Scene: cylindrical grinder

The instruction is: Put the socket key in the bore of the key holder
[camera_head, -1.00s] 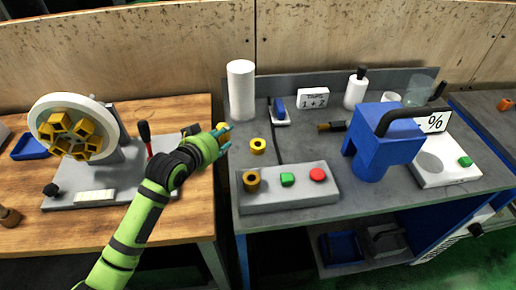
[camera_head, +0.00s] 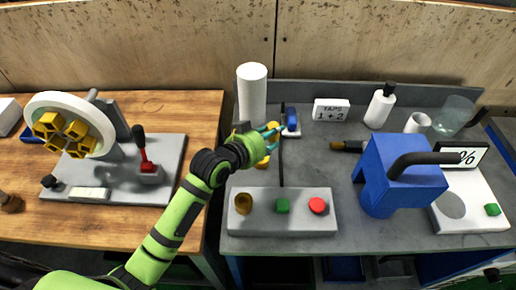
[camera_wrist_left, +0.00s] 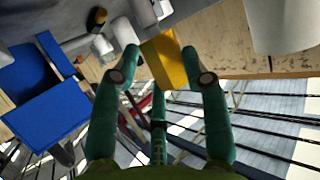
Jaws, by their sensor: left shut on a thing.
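My left gripper (camera_head: 273,134) is above the left part of the grey bench, its fingers pointing right. It is shut on a yellow piece, which I take for the socket key (camera_wrist_left: 164,60); in the left wrist view it sits between the two teal fingertips. Its far end is hard to make out. A yellow ring-like piece, probably the key holder (camera_head: 263,162), stands on the bench just below the gripper in the head view. The gripper and wrist partly cover it, and its bore cannot be seen clearly. The key appears apart from it. My right gripper is not in view.
A white cylinder (camera_head: 252,92) stands close behind the gripper. A control box (camera_head: 290,225) with a brass knob, green and red buttons is in front. A blue machine (camera_head: 402,170) stands to the right. The bench between is mostly clear.

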